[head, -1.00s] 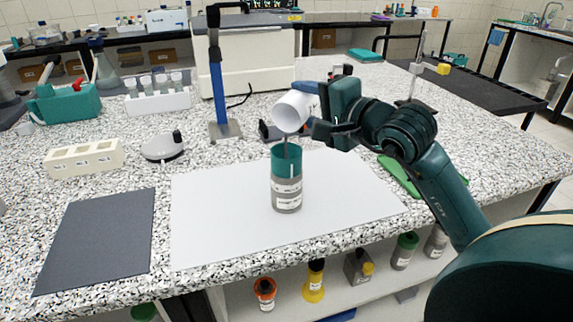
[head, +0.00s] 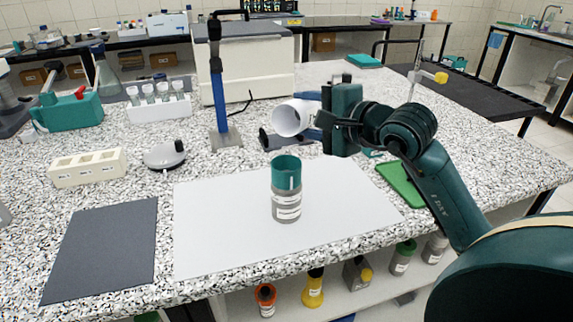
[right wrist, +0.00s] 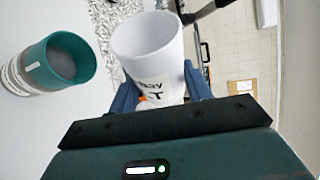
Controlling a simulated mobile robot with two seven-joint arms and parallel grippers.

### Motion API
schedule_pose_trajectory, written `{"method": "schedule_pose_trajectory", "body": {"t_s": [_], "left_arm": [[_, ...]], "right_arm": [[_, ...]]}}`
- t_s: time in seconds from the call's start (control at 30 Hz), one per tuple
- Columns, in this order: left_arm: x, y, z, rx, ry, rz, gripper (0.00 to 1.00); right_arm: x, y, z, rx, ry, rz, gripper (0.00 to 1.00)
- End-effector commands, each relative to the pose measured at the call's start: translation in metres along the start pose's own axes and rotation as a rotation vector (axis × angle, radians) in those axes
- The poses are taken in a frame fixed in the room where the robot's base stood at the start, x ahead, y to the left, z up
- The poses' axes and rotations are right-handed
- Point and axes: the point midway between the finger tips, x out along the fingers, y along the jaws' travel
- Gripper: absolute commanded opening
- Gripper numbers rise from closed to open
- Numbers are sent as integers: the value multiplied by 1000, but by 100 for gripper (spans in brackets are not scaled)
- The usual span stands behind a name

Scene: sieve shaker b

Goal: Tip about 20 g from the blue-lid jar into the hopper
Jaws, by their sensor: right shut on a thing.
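My right gripper (head: 314,117) is shut on a white jar (head: 290,119), held above the table and tilted with its open mouth to the left. No lid is on it. In the right wrist view the jar (right wrist: 150,48) sits between the blue fingers and bears a partly hidden label. A labelled grey container with a teal open top (head: 286,188), which I take as the hopper, stands upright on the white mat (head: 225,235). It is below and slightly left of the jar, apart from it. Grey material shows inside it in the right wrist view (right wrist: 68,62). My left gripper is out of view.
A blue stand (head: 217,90) rises behind the mat. A white slotted block (head: 88,167) and a round white dish-like object (head: 165,155) lie left. A dark mat (head: 105,250) is at front left, a green piece (head: 400,183) at right. Bottles stand on the shelf below.

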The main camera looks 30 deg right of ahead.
Motion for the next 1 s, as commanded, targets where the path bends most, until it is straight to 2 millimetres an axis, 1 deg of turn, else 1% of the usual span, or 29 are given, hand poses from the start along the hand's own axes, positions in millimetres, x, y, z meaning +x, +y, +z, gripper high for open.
{"method": "schedule_pose_trajectory", "body": {"t_s": [0.03,0.2,0.4,0.53,0.6,0.67,1.0], "left_arm": [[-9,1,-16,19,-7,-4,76],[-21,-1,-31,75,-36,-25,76],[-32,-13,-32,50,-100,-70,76],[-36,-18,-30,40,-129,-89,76],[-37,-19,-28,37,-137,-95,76],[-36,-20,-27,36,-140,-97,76],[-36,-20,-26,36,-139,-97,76]], "right_arm": [[-3,-16,1,88,-15,36,24],[-6,-27,2,435,-76,181,24],[-9,-40,3,898,-158,373,24],[-10,-44,4,1146,-203,474,24],[-10,-44,4,1224,-219,507,24],[-10,-43,5,1257,-226,520,24],[-9,-41,5,1261,-228,522,24]]}}
